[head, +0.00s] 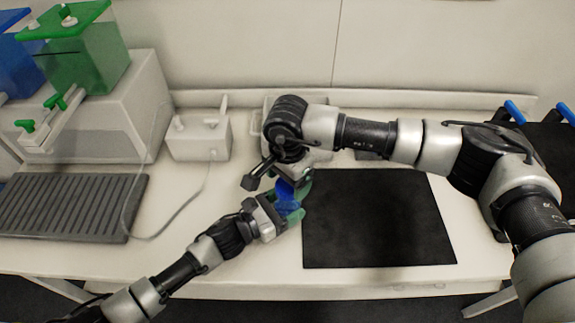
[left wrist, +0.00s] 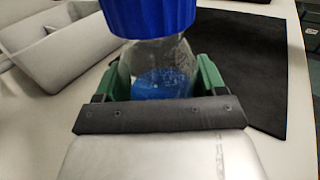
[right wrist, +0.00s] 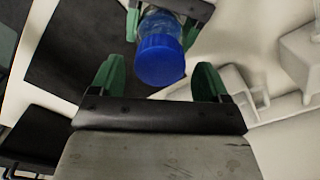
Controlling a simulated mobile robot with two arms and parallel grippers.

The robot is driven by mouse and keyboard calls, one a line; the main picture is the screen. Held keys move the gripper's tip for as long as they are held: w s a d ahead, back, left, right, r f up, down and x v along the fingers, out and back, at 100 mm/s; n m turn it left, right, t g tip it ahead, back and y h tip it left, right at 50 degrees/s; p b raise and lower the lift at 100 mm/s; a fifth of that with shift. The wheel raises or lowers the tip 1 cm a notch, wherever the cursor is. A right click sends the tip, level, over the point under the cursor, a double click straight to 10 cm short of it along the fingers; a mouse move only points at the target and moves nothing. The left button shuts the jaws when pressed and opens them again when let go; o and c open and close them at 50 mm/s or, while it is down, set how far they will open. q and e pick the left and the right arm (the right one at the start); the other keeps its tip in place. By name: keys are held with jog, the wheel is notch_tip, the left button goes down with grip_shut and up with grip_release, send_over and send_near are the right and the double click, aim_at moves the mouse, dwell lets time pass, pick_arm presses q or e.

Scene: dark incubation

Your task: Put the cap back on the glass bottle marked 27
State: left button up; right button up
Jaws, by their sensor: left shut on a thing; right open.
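A clear glass bottle (left wrist: 150,62) with blue showing through its lower part is held between the green fingers of my left gripper (left wrist: 153,85). No number can be read on it. A blue cap (left wrist: 150,18) sits over the bottle's mouth; how tightly cannot be told. In the right wrist view the cap (right wrist: 161,60) faces my right gripper (right wrist: 158,80), whose green fingers are open and apart on either side of it, a little short of it. In the head view the blue cap and bottle (head: 286,192) are partly hidden between the two grippers.
A black mat (head: 375,220) lies clear on the bench to the right. A grey ribbed rack (head: 65,205) is at left, near a white box (head: 198,138) with a tube. Green (head: 85,55) and blue tanks stand back left. A pale tray (left wrist: 70,45) is beside the bottle.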

jog(key=shift+f, duration=1)
jog(key=c, duration=0.9)
jog(key=o, duration=1.1)
notch_tip(320, 180, up, 12)
